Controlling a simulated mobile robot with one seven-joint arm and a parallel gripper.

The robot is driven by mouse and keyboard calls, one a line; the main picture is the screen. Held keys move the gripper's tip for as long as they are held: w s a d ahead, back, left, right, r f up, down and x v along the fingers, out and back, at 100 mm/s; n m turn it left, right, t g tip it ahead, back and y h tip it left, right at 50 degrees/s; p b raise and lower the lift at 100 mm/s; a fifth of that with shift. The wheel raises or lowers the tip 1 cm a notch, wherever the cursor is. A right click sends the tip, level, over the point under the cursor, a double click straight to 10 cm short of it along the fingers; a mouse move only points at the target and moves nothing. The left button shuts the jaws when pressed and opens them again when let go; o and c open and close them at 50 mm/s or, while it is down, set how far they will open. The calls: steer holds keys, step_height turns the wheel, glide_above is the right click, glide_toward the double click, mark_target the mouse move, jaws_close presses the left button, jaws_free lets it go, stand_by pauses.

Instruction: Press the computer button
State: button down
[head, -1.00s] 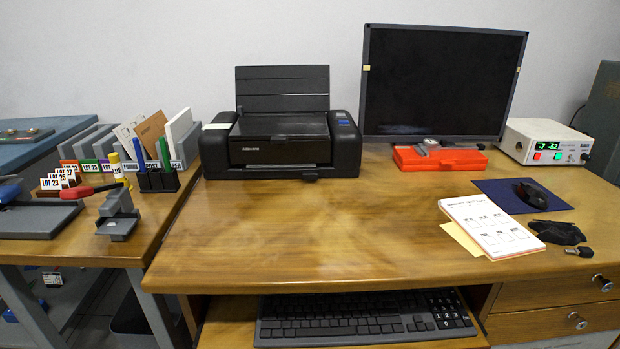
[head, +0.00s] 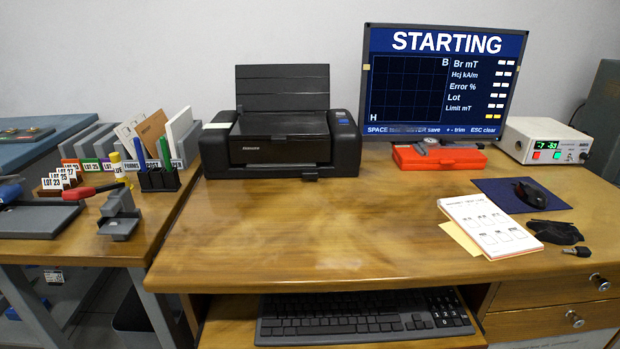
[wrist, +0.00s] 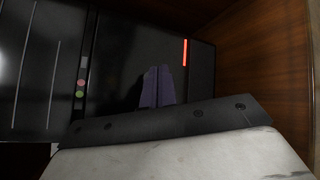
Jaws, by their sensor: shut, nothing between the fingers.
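In the wrist view, a black computer case (wrist: 115,75) fills the upper part of the picture. A red lit strip (wrist: 186,52) shows on it, and small pink and green round spots (wrist: 80,88) sit further left. I cannot tell which part is the button. My gripper (wrist: 157,70) is shut and empty, its fingertips in front of the dark case face; I cannot tell whether they touch it. In the head view, the monitor (head: 440,85) is lit and reads "STARTING". The head view shows neither my gripper nor the case.
A brown wooden panel (wrist: 260,70) stands close to the right of the case in the wrist view. The desk (head: 320,230) carries a printer (head: 280,140), a red box (head: 438,158), a notepad (head: 490,224) and a mouse (head: 530,195). A keyboard (head: 365,316) lies below.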

steer(key=shift+s, duration=0.1)
steer(key=s+p, duration=0.4)
steer(key=s, duration=0.1)
steer(key=shift+s+d, duration=0.1)
steer(key=shift+s, duration=0.3)
steer(key=shift+d, duration=0.1)
stand_by(1.3)
